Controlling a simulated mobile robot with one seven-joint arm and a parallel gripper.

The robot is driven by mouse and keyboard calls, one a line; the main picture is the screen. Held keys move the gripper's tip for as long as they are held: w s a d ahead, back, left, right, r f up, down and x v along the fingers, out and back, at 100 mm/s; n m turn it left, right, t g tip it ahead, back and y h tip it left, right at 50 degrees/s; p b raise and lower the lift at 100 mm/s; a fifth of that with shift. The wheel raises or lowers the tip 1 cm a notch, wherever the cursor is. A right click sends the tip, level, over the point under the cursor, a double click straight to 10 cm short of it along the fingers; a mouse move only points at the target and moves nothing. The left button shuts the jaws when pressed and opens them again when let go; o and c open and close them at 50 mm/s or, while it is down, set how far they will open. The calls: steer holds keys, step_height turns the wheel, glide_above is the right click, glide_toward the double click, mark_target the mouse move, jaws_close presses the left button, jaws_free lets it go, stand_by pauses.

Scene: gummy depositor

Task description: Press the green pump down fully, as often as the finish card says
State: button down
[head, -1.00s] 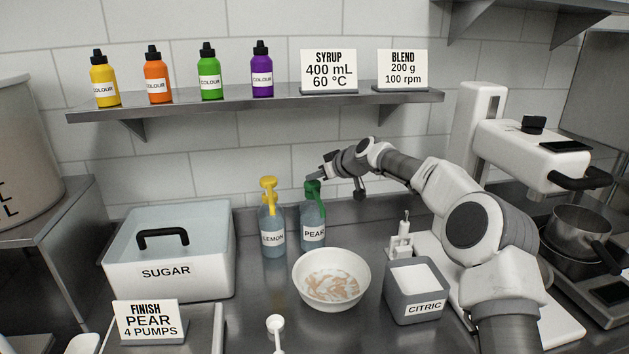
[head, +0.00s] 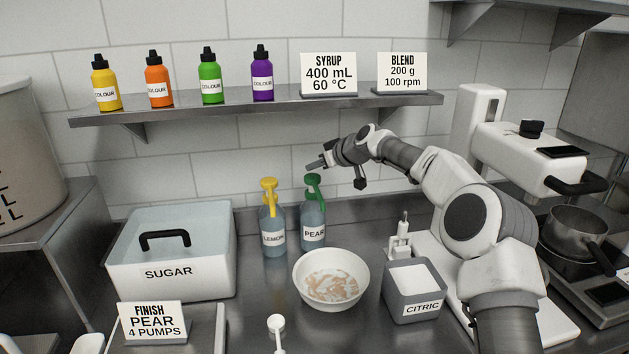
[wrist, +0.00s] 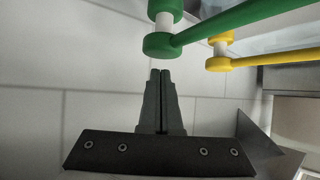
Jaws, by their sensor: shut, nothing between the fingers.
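The green pump (head: 313,180) tops the bottle labelled PEAR (head: 313,232), which stands upright on the counter. Its green head and spout also show in the wrist view (wrist: 162,44). My gripper (head: 309,168) is shut and empty, with its fingertips just above the pump head and a small gap between them. In the wrist view the closed fingertips (wrist: 160,72) are beside the green head. The finish card (head: 153,321) at the front left reads "FINISH PEAR 4 PUMPS". A white bowl (head: 298,276) with a pale, brown-streaked content stands in front of the bottle.
The LEMON bottle (head: 273,239) with a yellow pump (head: 268,184) stands close to the left. The SUGAR box (head: 120,263) is farther left, the CITRIC container (head: 416,309) right of the bowl. A shelf (head: 255,105) with colour bottles and cards hangs above.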

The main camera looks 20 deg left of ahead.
mark_target(317, 178)
steer(key=shift+f, duration=0.1)
stand_by(0.4)
steer(key=shift+s+f+b, duration=0.1)
steer(key=shift+f+b, duration=1.7)
steer(key=shift+f, duration=0.3)
steer(key=shift+r, duration=0.15)
steer(key=shift+r+p, duration=1.35)
steer(key=shift+r, duration=0.7)
steer(key=shift+d+r, duration=0.1)
